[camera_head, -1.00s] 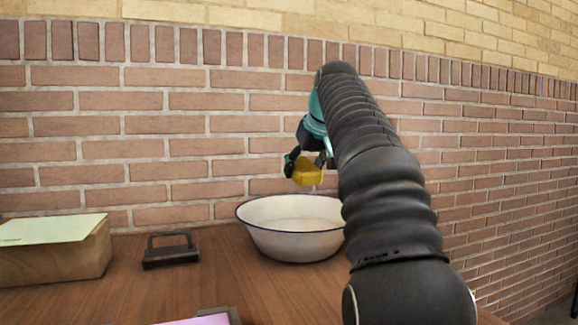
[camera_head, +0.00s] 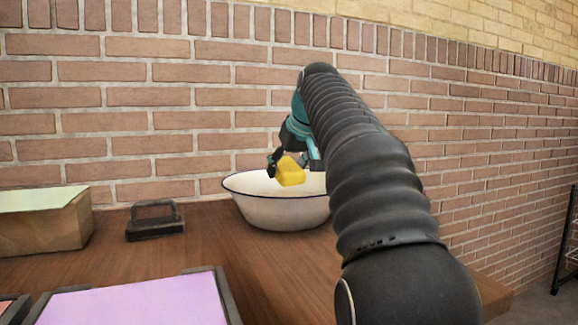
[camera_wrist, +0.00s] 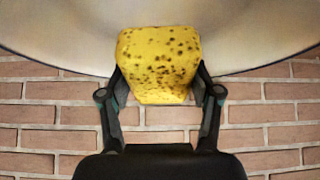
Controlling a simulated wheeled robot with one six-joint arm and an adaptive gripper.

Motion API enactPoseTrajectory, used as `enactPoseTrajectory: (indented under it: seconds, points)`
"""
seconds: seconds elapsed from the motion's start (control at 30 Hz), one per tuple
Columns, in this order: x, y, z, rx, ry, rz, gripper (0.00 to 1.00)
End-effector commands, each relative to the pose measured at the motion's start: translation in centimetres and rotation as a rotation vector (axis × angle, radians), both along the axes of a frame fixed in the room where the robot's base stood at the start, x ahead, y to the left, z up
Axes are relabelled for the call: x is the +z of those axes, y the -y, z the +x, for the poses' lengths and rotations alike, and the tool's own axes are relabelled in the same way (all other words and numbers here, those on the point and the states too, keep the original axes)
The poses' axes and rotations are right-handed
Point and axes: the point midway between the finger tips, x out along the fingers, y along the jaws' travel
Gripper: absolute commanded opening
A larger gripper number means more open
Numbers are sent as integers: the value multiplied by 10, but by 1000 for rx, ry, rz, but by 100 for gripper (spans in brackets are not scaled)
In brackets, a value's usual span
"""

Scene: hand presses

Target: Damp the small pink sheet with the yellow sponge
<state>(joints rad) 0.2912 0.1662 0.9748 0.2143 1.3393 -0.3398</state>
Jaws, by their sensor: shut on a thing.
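My gripper (camera_head: 288,166) is shut on the yellow sponge (camera_head: 290,173), which hangs over the mouth of a white enamel bowl (camera_head: 280,212). In the wrist view the dark-speckled sponge (camera_wrist: 158,62) sits between the two fingers (camera_wrist: 159,78), with the bowl's pale inside (camera_wrist: 60,40) behind it. I cannot tell whether the sponge touches anything in the bowl. A pale pink-lilac sheet (camera_head: 140,302) lies in a dark frame at the table's near edge, cut off by the picture's bottom. A pinkish corner (camera_head: 8,308) shows at the far bottom left; I cannot tell its size.
A wooden block (camera_head: 45,230) with a pale green sheet (camera_head: 40,198) on top stands at the left. A dark handled tool (camera_head: 155,221) lies between it and the bowl. A brick wall (camera_head: 180,120) closes off the back. Bare wooden table (camera_head: 190,250) lies between these and the framed sheet.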

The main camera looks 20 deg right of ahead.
Motion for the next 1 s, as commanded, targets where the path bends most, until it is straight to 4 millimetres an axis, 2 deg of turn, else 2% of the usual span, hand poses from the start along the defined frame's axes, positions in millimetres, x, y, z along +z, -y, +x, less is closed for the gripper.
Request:
enactPoseTrajectory:
  seconds: [0.1,0.4,1.0]
  points:
    - [-14,0,0,0,-1,0,35]
    - [-32,1,0,-1,1,-1,35]
    - [-36,1,0,-1,0,1,36]
